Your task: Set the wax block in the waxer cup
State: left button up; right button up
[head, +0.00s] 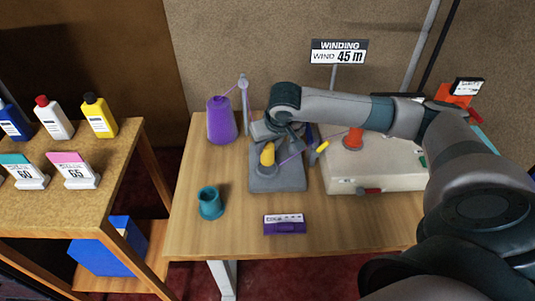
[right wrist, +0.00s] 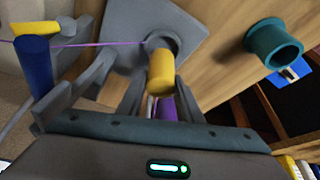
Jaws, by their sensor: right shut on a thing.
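The wax block is a yellow cylinder (head: 267,155), also in the right wrist view (right wrist: 161,74). My right gripper (head: 268,145) is shut on it; in the wrist view it sits between the two grey fingers (right wrist: 158,90). The waxer cup (right wrist: 166,39) is a dark round opening on the grey base plate (head: 278,182). The block's far end overlaps the cup's rim in the wrist view; I cannot tell whether it is inside. My left gripper is not in view.
A purple yarn cone (head: 221,120) stands behind left, and purple yarn crosses near the cup. A teal hollow cylinder (head: 210,203) and a purple labelled box (head: 284,224) stand in front. A pale machine (head: 380,165) is at right. The table front is mostly clear.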

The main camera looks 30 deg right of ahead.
aim_at(268, 155)
jog(key=shift+f, duration=0.1)
jog(key=shift+f, duration=1.3)
jog(key=shift+f+p, duration=0.3)
jog(key=shift+f, duration=0.05)
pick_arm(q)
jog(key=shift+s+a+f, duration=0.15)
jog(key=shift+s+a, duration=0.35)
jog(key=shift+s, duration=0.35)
pick_arm(e)
jog(key=shift+f, duration=0.1)
jog(key=shift+f, duration=0.1)
jog(key=o, duration=1.1)
jog(key=shift+c, duration=0.2)
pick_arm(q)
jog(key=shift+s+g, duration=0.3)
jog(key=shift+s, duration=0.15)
